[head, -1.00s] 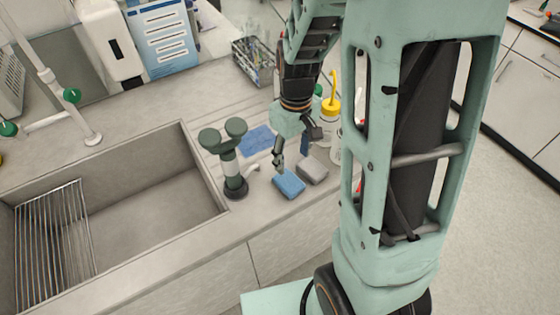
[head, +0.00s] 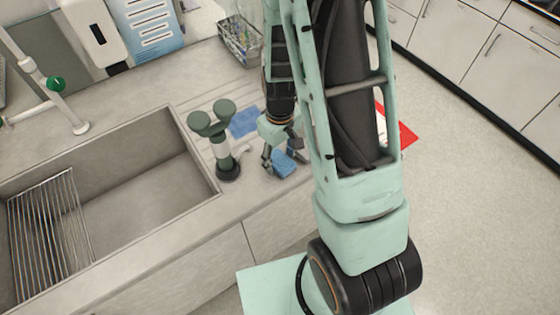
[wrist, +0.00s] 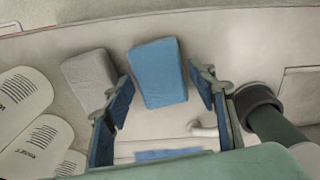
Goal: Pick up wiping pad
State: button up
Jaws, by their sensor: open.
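A blue block-shaped pad (head: 284,166) lies on the counter near its front edge, partly hidden by my gripper in the head view. In the wrist view the blue pad (wrist: 158,72) shows between the lines of my open fingers, slightly beyond the tips. My gripper (wrist: 165,105) is open and empty, pointing down over the pad. A grey pad (wrist: 90,78) lies left of the blue one in the wrist view; my arm hides it in the head view. A flat blue cloth (head: 244,121) lies farther back on the counter.
A dark green twin-headed fixture (head: 224,150) stands close left of my gripper, and its base (wrist: 258,104) is right of my fingers in the wrist view. The sink (head: 120,210) is farther left. White labelled bottles (wrist: 28,110) are at the wrist view's left. A wire basket (head: 240,40) stands behind.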

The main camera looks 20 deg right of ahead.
jog(key=shift+f, duration=0.1)
jog(key=c, duration=0.6)
